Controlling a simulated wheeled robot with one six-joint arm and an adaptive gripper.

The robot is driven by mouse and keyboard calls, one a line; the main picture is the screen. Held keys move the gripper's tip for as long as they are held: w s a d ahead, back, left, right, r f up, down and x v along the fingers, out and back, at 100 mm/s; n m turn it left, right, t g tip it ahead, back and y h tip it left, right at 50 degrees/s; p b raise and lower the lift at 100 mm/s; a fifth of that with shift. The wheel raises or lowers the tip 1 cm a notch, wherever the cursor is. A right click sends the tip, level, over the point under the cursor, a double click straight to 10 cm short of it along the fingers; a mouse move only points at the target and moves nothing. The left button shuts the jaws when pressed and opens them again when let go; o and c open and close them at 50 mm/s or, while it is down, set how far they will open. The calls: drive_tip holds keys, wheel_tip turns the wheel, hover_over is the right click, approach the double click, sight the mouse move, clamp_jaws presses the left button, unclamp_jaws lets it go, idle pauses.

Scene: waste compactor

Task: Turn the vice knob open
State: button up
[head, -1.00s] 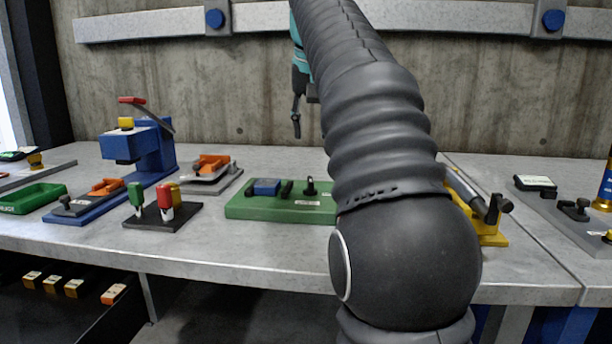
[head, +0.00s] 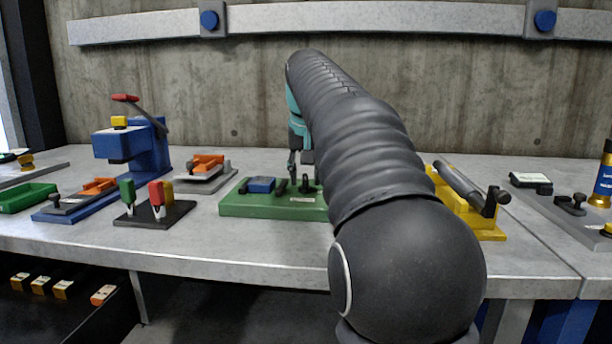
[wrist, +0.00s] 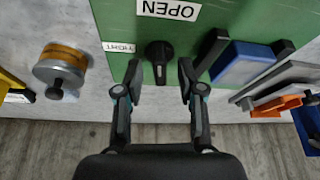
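The green vice board (head: 240,207) sits in the middle of the bench, with a blue block (head: 261,185) and a black jaw beside it. The black vice knob (wrist: 158,52) is on the board in the wrist view, between labels reading OPEN (wrist: 168,10) and TIGHT (wrist: 119,47). In the head view the knob (head: 306,187) is small and close to the fingers. My gripper (wrist: 159,75) is open and empty, its fingers on either side of the knob's near end, apparently not touching it. In the head view my gripper (head: 301,168) is just above the board, partly hidden by my arm.
A blue press (head: 135,145) and a black stand with red and green handled tools (head: 155,212) are to the left. A yellow fixture (head: 470,215) is right of my arm. In the wrist view a silver-and-amber cylinder (wrist: 62,65) stands beside the board.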

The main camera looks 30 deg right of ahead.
clamp_jaws()
drive_tip(key=shift+r+m+p, duration=0.2)
drive_tip(key=shift+m+p, duration=0.3)
drive_tip(key=shift+p, duration=0.3)
drive_tip(key=shift+f+m+h+p, duration=0.2)
drive_tip(key=shift+m+h+p, duration=0.15)
drive_tip(key=shift+m, duration=0.25)
unclamp_jaws()
